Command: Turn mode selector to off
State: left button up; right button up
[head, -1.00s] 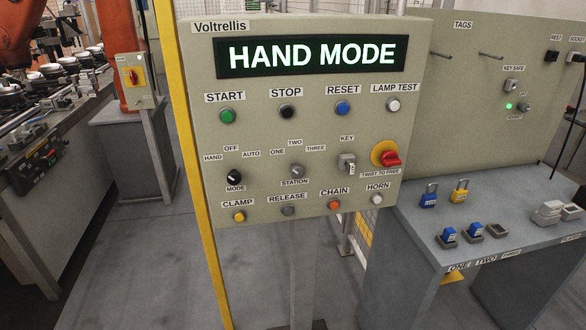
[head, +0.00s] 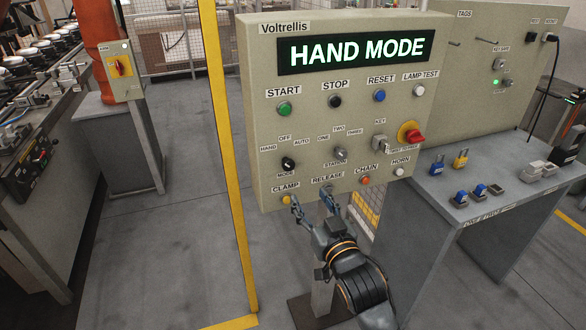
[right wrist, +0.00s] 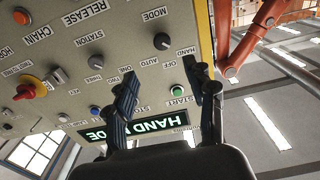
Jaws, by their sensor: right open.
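The mode selector (head: 288,164) is a black rotary knob on the beige control panel, with HAND, OFF and AUTO labels above it. Its exact pointing is too small to read. The panel display (head: 350,50) reads HAND MODE. My right gripper (head: 312,203) is open and empty in front of the panel's lower edge, below the selector and near the CLAMP button. In the right wrist view the selector (right wrist: 161,41) shows beyond and between the two spread fingertips (right wrist: 158,70), apart from them. My left gripper is not in view.
The yellow CLAMP button (head: 286,200), station selector (head: 341,153) and red emergency stop (head: 411,134) share the panel. A yellow post (head: 228,150) stands left of it. A grey bench (head: 440,195) with padlocks is at the right. Open floor lies left.

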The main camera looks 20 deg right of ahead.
aim_at(289, 167)
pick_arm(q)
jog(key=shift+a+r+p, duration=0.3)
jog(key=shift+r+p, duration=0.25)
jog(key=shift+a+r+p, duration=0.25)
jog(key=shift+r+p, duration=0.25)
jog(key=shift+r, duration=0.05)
pick_arm(e)
jog(key=w, duration=1.2)
jog(key=shift+w+a, duration=0.15)
jog(key=shift+a, duration=0.25)
grip_shut()
